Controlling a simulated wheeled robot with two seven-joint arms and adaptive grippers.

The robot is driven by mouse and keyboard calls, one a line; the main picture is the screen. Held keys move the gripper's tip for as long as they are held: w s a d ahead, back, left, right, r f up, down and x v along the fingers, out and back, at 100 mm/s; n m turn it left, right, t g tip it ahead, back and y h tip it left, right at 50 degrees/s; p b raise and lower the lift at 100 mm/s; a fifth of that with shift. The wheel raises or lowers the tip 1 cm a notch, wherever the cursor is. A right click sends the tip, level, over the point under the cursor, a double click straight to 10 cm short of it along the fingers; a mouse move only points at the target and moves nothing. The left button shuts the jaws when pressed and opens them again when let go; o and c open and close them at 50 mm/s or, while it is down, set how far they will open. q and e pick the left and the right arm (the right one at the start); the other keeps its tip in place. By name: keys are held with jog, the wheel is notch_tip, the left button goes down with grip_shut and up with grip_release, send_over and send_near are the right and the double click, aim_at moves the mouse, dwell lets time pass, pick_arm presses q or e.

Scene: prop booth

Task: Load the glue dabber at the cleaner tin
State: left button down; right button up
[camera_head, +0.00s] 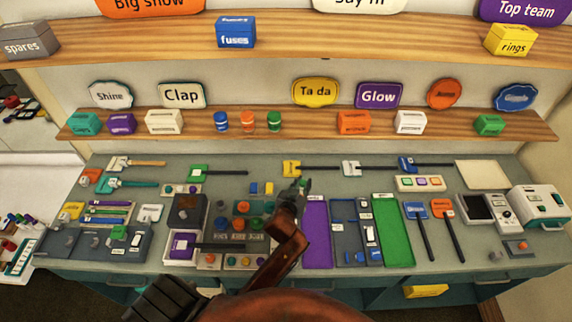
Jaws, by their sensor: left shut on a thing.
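My left gripper (298,192) is at the end of a brown-orange arm that rises from the bottom middle over the bench. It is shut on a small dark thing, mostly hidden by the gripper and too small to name. I cannot pick out the glue dabber for certain. I cannot read which, if any, is the cleaner tin. Three banded tins stand on the lower shelf: blue (221,121), orange (247,121) and green (274,121).
A purple mat (317,236) and a green mat (391,231) lie right of the arm, with a grey tray (345,214) between them. Long-handled tools lie along the back. A white machine (538,207) stands at the right end. The lower shelf (200,133) overhangs the back.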

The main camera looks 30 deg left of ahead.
jog(key=w+d+r+p, duration=0.1)
jog(key=w+r+p, duration=0.3)
jog(key=r+p, duration=0.3)
pick_arm(q)
jog(key=shift+n+g+y, duration=0.4)
jog(key=shift+n+y, duration=0.3)
jog(key=a+f+b, duration=0.2)
jog(key=w+a+f+b, duration=0.1)
jog(key=a+f+b, duration=0.1)
jog(key=a+f, duration=0.1)
jog(key=w+a+f+b, duration=0.1)
jog(key=a+f+b, duration=0.1)
jog(key=a, duration=0.1)
jog(key=shift+w+f, duration=0.2)
jog(key=shift+f, duration=0.05)
jog(key=shift+f+b, duration=0.5)
pick_arm(e)
jog(key=f, duration=0.1)
jog(key=s+f, duration=0.1)
jog(key=f, duration=0.3)
jog(key=shift+s+a, duration=0.3)
jog(key=shift+d, duration=0.3)
pick_arm(q)
jog(key=shift+f+b, duration=0.3)
jog(key=shift+f, duration=0.05)
pick_arm(e)
jog(key=shift+a+f, duration=0.35)
jog(key=shift+a, duration=0.05)
